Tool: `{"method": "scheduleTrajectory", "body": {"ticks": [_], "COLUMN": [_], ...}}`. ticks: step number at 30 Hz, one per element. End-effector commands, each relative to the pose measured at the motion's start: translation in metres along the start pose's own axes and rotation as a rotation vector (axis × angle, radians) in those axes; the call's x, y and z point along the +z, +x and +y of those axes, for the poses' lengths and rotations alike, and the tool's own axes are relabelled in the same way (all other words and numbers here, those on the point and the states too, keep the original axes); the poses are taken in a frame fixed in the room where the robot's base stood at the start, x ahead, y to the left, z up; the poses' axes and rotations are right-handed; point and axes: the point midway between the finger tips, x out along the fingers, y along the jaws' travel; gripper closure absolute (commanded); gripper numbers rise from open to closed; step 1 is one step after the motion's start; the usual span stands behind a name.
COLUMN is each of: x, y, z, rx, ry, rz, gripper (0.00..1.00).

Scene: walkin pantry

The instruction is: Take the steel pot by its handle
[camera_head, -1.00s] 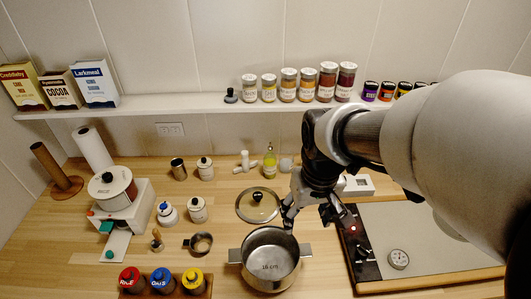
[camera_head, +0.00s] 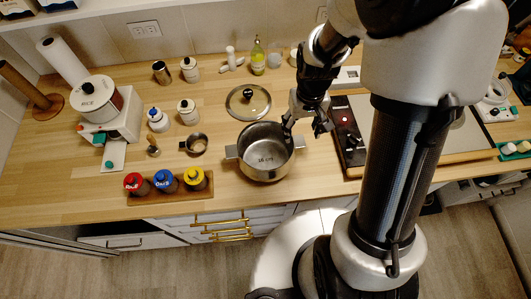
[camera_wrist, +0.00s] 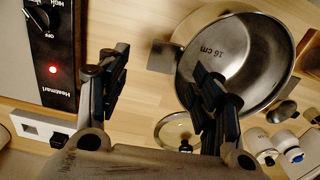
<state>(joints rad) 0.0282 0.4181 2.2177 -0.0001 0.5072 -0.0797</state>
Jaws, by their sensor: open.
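The steel pot (camera_head: 262,168), marked 16 cm inside, stands upright and uncovered on the wooden counter. It has a flat handle on each side. My gripper (camera_head: 304,125) is open above the pot's right handle (camera_head: 299,142). In the wrist view the pot (camera_wrist: 255,50) is at the upper right. The handle (camera_wrist: 165,57) shows between my two spread fingers (camera_wrist: 161,68). One finger overlaps the pot's inside in that view and the other is over bare counter. I cannot tell whether either finger touches the pot or how high they are above the handle.
A glass lid (camera_head: 248,101) lies behind the pot. The hob (camera_head: 349,138) is close on the right. A small steel cup (camera_head: 196,144) and a rack of red, blue and yellow-lidded jars (camera_head: 205,184) are on the left. Bare counter lies in front of the pot.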

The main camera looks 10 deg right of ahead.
Motion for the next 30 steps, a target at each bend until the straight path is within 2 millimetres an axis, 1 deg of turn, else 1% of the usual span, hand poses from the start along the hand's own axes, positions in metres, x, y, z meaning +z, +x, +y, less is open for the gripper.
{"method": "scheduleTrajectory", "body": {"ticks": [1, 5, 7, 12, 15, 18, 24, 30], "x": [0.0, 0.001, 0.001, 0.005, 0.004, 0.004, 0.004, 0.004], "y": [0.005, 0.011, 0.019, 0.045, 0.057, 0.061, 0.06, 0.06], "z": [0.0, -0.001, -0.002, -0.007, -0.006, -0.006, -0.006, -0.006], "rx": [0.0, 0.0, 0.0, 0.0, 0.0, 0.0, 0.0, 0.0], "ry": [0.0, 0.0, -0.001, 0.0, 0.001, 0.0, 0.0, 0.0], "rz": [0.0, 0.0, -0.001, -0.002, -0.001, 0.001, 0.002, 0.002], "gripper": [0.4, 0.4, 0.4, 0.4, 0.4, 0.4, 0.4, 0.53]}}
